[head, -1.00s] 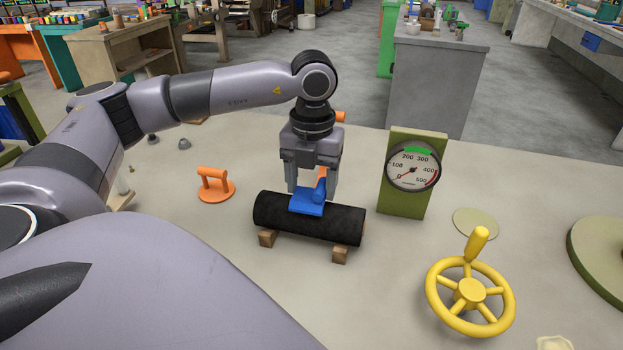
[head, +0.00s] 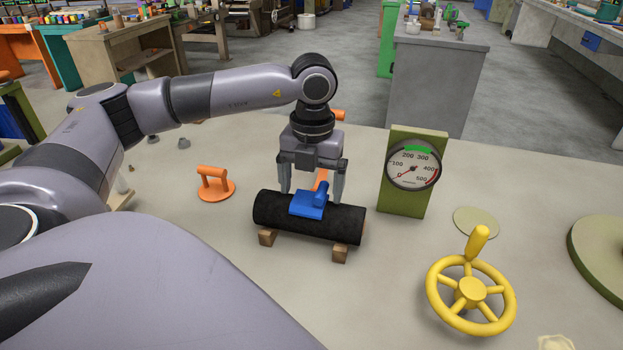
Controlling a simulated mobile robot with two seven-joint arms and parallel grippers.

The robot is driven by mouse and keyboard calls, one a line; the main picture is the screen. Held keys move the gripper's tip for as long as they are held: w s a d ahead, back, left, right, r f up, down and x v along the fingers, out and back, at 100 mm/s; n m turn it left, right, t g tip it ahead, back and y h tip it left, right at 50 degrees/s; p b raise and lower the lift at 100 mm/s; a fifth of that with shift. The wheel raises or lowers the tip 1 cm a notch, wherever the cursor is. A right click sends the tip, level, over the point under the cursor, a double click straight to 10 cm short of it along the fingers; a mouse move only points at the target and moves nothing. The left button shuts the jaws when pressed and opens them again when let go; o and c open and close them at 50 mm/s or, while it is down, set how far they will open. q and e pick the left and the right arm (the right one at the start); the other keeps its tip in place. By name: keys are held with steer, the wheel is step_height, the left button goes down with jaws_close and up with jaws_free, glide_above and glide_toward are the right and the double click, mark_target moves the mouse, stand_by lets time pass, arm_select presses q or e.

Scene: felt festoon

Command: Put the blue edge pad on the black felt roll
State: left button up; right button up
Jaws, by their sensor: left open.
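The black felt roll (head: 336,224) lies on its side on wooden blocks (head: 268,237) in the middle of the table. The blue edge pad (head: 308,206) rests on top of the roll, its flat plate against the front upper side and its raised blue part behind. My left gripper (head: 312,195) is right above the roll. Its fingers are spread wide on either side of the pad, with a gap to it on each side. An orange piece shows between the fingers behind the pad; what it belongs to is partly hidden. My right gripper is out of view.
An orange handle on a round base (head: 215,186) stands left of the roll. A green gauge stand (head: 404,203) and a yellow handwheel (head: 470,293) are to the right. A flat green disc (head: 476,222) lies near the gauge. The table front of the roll is clear.

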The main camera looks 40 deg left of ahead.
mark_target(312, 195)
arm_select(q)
step_height(312, 195, up, 12)
steer(key=shift+r, duration=0.25)
steer(key=shift+d+f, duration=0.1)
stand_by(0.6)
